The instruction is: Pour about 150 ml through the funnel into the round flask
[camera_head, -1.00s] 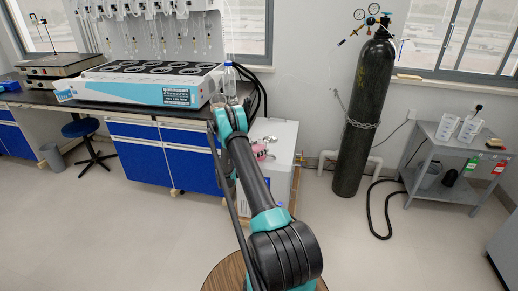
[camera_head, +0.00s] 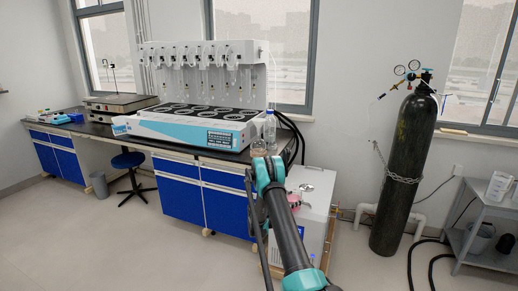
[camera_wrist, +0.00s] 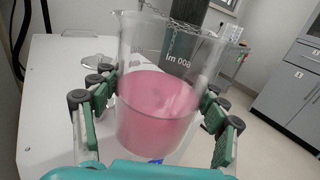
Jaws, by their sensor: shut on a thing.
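A clear beaker (camera_wrist: 158,112) with pink liquid fills the middle of the wrist view. It stands close to upright, and a marking near its upper part reads 600 ml. My gripper (camera_wrist: 160,100) is shut on it, with green-padded fingers on both sides. In the head view the pink of the beaker (camera_head: 294,201) shows small over the white cabinet, beside my arm, which hides most of the gripper. I cannot tell whether the beaker touches the cabinet top. I cannot make out the funnel or the round flask.
The white cabinet (camera_head: 318,203) stands right of the dark bench. A clear bottle (camera_head: 270,128) and a small glass vessel (camera_head: 258,143) stand at the bench's right end, beside the blue-white distiller (camera_head: 190,131). A gas cylinder (camera_head: 402,175) stands right.

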